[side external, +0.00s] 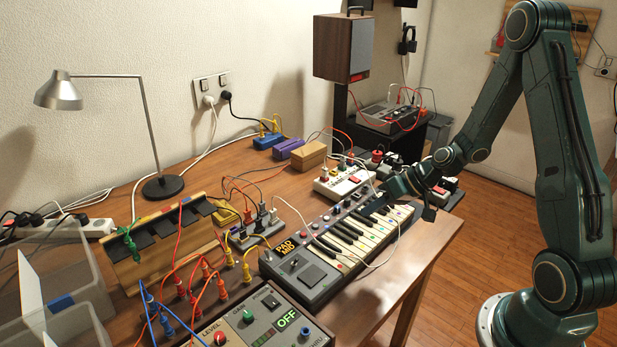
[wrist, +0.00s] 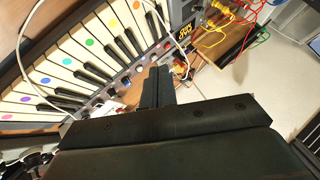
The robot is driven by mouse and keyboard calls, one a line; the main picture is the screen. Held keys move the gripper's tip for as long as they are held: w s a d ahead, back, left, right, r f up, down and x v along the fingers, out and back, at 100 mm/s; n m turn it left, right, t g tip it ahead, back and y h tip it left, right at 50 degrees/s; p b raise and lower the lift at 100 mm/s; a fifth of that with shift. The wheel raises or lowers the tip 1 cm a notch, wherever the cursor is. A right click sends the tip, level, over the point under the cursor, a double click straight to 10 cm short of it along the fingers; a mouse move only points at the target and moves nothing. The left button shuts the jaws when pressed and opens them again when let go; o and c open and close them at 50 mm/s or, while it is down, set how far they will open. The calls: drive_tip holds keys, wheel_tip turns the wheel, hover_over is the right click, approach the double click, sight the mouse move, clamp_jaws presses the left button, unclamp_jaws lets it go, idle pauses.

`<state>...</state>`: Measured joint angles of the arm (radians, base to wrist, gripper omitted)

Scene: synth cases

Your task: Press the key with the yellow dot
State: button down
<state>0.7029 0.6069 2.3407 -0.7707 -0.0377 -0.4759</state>
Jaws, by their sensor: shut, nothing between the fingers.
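The keyboard (side external: 305,277) lies on the wooden table, with cream and black keys and coloured dots on the cream keys. In the wrist view its keys (wrist: 75,62) fill the upper left. The dots are too small in the side view to tell this key surely.
A thin white cable (wrist: 40,65) loops across the keys. A white patch box (side external: 343,185) with plugs stands behind the keyboard. A grey box with a green OFF display (side external: 288,319) stands in front. The wooden floor (side external: 495,225) right of the table is clear.

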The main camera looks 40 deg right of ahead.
drive_tip(key=shift+f, duration=0.15)
approach(359, 247)
drive_tip(key=shift+w+a+f, duration=0.45)
drive_tip(key=shift+w, duration=0.25)
drive_tip(key=shift+w+a+f, duration=0.45)
drive_tip(key=shift+w+a, duration=0.05)
drive_tip(key=shift+w, duration=0.25)
drive_tip(key=shift+w+a+f, duration=0.45)
drive_tip(key=shift+w, duration=0.25)
drive_tip(key=shift+f, duration=1.1)
idle(2.3)
drive_tip(key=shift+r, duration=1)
drive_tip(key=shift+r, duration=2.55)
